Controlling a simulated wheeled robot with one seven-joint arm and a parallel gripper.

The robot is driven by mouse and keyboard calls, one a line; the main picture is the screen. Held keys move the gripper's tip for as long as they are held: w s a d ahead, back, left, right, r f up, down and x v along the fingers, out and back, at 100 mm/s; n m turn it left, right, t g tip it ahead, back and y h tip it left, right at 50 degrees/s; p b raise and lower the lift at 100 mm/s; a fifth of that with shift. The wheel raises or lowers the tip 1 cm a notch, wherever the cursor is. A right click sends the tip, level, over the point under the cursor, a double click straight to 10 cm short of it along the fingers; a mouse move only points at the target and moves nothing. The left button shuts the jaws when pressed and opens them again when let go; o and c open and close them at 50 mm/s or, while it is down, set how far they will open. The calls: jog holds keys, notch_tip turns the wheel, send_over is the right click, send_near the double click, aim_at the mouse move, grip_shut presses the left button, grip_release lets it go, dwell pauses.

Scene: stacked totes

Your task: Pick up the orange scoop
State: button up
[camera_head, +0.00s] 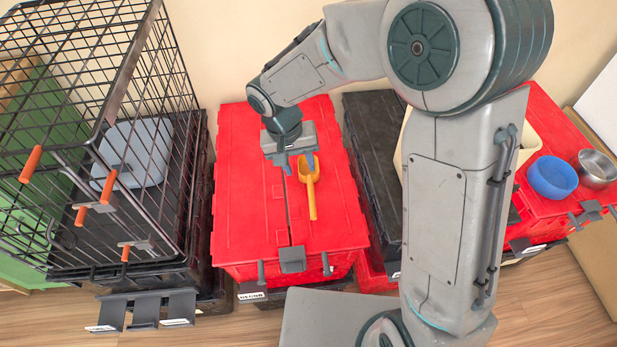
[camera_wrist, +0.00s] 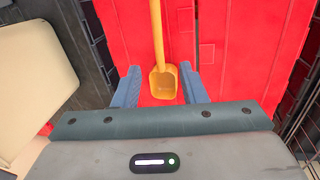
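The orange scoop (camera_head: 309,183) lies on the red tote lid (camera_head: 247,215), with its handle toward the front edge of the lid. My gripper (camera_head: 296,168) is above the lid at the bowl end of the scoop. In the wrist view the scoop (camera_wrist: 163,84) has its bowl between the two blue-grey fingers of my gripper (camera_wrist: 163,85), which are spread apart with a gap on each side. Whether the fingers are level with the bowl or above it I cannot tell.
A black wire crate (camera_head: 150,190) with a grey item (camera_head: 135,152) inside stands at left. A black tote (camera_head: 372,130) is to the right. Further right, a blue bowl (camera_head: 552,177) and a metal bowl (camera_head: 597,168) sit on another red tote (camera_head: 540,215).

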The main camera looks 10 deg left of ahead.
aim_at(310, 192)
jog(key=f, duration=0.3)
jog(key=d+f, duration=0.1)
jog(key=f, duration=0.1)
jog(key=f+b, duration=0.1)
jog(key=f, duration=0.2)
jog(key=shift+w+d+f, duration=0.15)
jog(key=shift+d+f, duration=0.05)
jog(key=shift+f, duration=0.15)
jog(key=shift+w+d+f+b, duration=0.15)
jog(key=shift+d+f, duration=0.1)
jog(key=shift+f, duration=0.6)
jog(key=shift+w+d+f+b, duration=0.1)
jog(key=shift+d+f, duration=0.15)
jog(key=shift+f, duration=0.55)
jog(key=shift+w+d+f+b, duration=0.15)
jog(key=shift+d+f, duration=0.1)
jog(key=shift+f, duration=0.6)
grip_shut()
